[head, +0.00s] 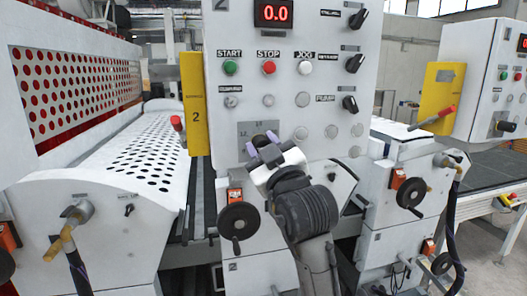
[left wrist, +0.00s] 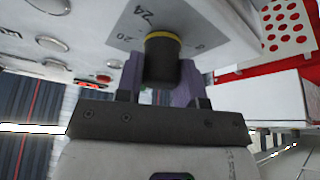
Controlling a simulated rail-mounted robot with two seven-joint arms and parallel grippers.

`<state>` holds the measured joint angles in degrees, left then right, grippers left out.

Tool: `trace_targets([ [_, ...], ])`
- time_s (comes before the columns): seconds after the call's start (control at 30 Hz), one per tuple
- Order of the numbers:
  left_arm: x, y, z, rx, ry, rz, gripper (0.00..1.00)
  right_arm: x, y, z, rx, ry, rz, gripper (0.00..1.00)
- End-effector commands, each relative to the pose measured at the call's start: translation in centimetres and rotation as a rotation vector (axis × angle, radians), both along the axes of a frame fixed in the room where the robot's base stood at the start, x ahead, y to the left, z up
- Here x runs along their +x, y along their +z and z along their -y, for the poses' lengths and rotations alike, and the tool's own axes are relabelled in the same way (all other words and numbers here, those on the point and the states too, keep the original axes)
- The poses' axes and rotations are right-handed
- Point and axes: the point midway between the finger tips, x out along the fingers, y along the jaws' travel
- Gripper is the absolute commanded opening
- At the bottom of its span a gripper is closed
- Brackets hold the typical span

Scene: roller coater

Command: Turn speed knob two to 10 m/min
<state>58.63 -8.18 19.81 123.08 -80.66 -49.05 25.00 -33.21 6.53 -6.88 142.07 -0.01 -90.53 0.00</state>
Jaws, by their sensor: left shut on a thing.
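The panel marked 2 carries a grey speed dial plate (head: 247,130), partly covered by my gripper. In the left wrist view the speed knob (left wrist: 162,58) is black with a yellow ring, on the dial plate (left wrist: 125,28), where 24 and 20 can be read. My left gripper (head: 263,140) reaches the panel from below. Its purple fingers, seen in the left wrist view (left wrist: 160,75), are shut on the knob from both sides. The knob's pointer and exact setting are hidden. The red display (head: 273,13) above reads 0.0. My right gripper is not in view.
START (head: 230,68), STOP (head: 269,67) and JOG (head: 305,68) buttons sit above the dial. Black selector switches (head: 354,63) line the panel's right side. A yellow box (head: 196,104) juts out at left. A handwheel (head: 238,221) is below.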

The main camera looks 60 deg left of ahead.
Motion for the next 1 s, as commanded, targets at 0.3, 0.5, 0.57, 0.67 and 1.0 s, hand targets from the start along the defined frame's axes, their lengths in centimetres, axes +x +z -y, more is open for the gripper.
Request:
trace_targets([
  [0.3,0.0,0.0,0.0,0.0,0.0,0.0,0.46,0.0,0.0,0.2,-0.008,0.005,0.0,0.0],
  [0.5,0.0,0.0,0.0,0.0,0.0,0.0,0.6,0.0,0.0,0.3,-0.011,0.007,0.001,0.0],
  [0.57,0.0,0.0,0.0,0.0,0.0,0.0,0.6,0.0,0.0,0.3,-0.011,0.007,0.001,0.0],
  [0.67,0.0,0.0,0.0,0.0,0.0,-0.001,0.6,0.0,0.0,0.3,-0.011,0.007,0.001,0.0],
  [1.0,-0.1,-1.7,3.6,0.0,-0.006,-0.001,0.6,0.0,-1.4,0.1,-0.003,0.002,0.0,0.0],
])
